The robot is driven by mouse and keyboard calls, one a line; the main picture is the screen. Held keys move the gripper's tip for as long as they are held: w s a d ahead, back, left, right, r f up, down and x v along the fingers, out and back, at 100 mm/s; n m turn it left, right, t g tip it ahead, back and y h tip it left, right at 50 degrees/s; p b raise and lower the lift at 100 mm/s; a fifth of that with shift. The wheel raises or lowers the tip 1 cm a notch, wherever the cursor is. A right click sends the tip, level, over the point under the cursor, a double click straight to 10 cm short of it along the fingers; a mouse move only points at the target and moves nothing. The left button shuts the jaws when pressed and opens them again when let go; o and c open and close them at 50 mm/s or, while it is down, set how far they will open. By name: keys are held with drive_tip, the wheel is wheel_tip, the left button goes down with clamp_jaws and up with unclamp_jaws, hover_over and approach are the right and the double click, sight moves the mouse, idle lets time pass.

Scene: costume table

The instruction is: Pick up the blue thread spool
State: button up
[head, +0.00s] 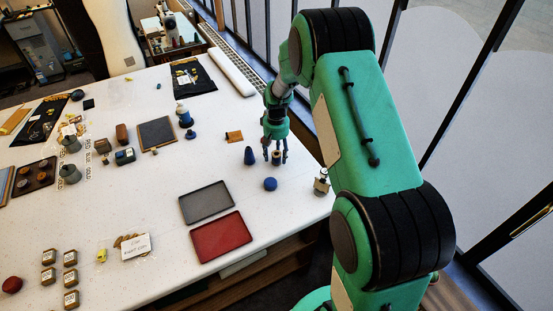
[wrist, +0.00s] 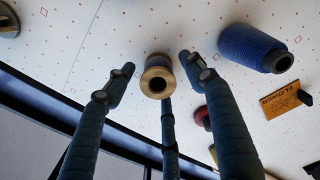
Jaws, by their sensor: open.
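A small spool with tan wooden ends (wrist: 157,76) stands between the fingertips in the wrist view. Its wound middle looks grey-blue, and its top hole faces the camera. My gripper (wrist: 150,82) is open around it, with gaps to the fingers on both sides. In the head view my gripper (head: 275,157) points down at the table's right part, and a small blue shape (head: 276,158) shows among its fingers. A larger blue cone (wrist: 252,47) lies to the right in the wrist view. What seems the same blue cone (head: 249,156) is just left of my gripper in the head view.
A round blue object (head: 270,184) sits just in front of my gripper. An orange card (head: 234,137) also shows as the flower card (wrist: 285,101). A red object (wrist: 202,117) is partly behind a finger. Grey (head: 206,202) and red (head: 218,237) trays lie nearer.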

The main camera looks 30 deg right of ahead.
drive_tip(key=shift+c, duration=0.5)
drive_tip(key=c, duration=1.1)
drive_tip(key=shift+r, duration=0.1)
drive_tip(key=shift+r, duration=0.5)
drive_tip(key=shift+s+a+r, duration=0.1)
drive_tip(key=shift+s+r, duration=0.1)
drive_tip(key=shift+r, duration=0.45)
drive_tip(key=shift+s+r, duration=0.15)
drive_tip(key=shift+r, duration=0.45)
drive_tip(key=s+a, duration=0.1)
drive_tip(key=s, duration=0.4)
drive_tip(key=s+a+r, duration=0.1)
drive_tip(key=s, duration=0.4)
drive_tip(key=s+a, duration=0.1)
drive_tip(key=s, duration=0.3)
drive_tip(key=shift+s+a+r+p, duration=0.15)
drive_tip(key=shift+s+a+p, duration=0.15)
drive_tip(key=shift+s+a, duration=0.1)
